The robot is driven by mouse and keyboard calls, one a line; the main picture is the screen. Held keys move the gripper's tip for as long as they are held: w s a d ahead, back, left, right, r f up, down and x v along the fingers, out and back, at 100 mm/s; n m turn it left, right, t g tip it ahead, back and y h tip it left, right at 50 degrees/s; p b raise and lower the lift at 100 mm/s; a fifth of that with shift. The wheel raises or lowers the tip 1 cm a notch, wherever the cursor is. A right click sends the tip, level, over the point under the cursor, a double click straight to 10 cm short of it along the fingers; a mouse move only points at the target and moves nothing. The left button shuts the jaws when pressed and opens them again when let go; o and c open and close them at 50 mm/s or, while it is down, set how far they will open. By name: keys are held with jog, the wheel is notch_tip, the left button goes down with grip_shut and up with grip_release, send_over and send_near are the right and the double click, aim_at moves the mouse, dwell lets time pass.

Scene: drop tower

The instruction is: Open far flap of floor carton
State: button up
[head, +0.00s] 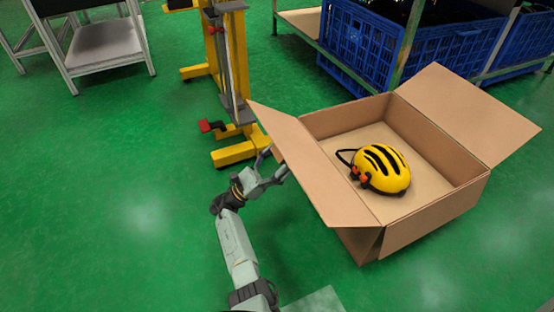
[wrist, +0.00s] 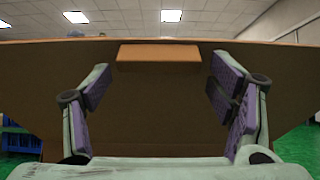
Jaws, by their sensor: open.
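The open floor carton (head: 430,212) stands on the green floor in the head view. Its left flap (head: 297,160) slants up and outward on the side by my arm. Its right flap (head: 472,115) is spread outward at the back right. A yellow helmet (head: 382,170) with black vents lies inside the carton. My gripper (head: 274,166) is just outside the left flap, partly against it in the picture. In the wrist view, my gripper (wrist: 168,95) is open with nothing between its purple-padded fingers. A broad cardboard panel (wrist: 160,115) fills the view beyond them; contact cannot be told.
A yellow stand (head: 222,90) with a red pedal rises behind my gripper. Blue crates (head: 365,45) sit on a rack behind the carton. A grey table (head: 105,45) is at the back left. The floor at left is clear.

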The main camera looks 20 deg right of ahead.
jog(key=shift+a, duration=0.15)
jog(key=shift+a+f, duration=0.25)
jog(key=shift+a, duration=0.25)
jog(key=v, duration=1)
jog(key=shift+a+f, duration=0.25)
jog(key=shift+f, duration=0.05)
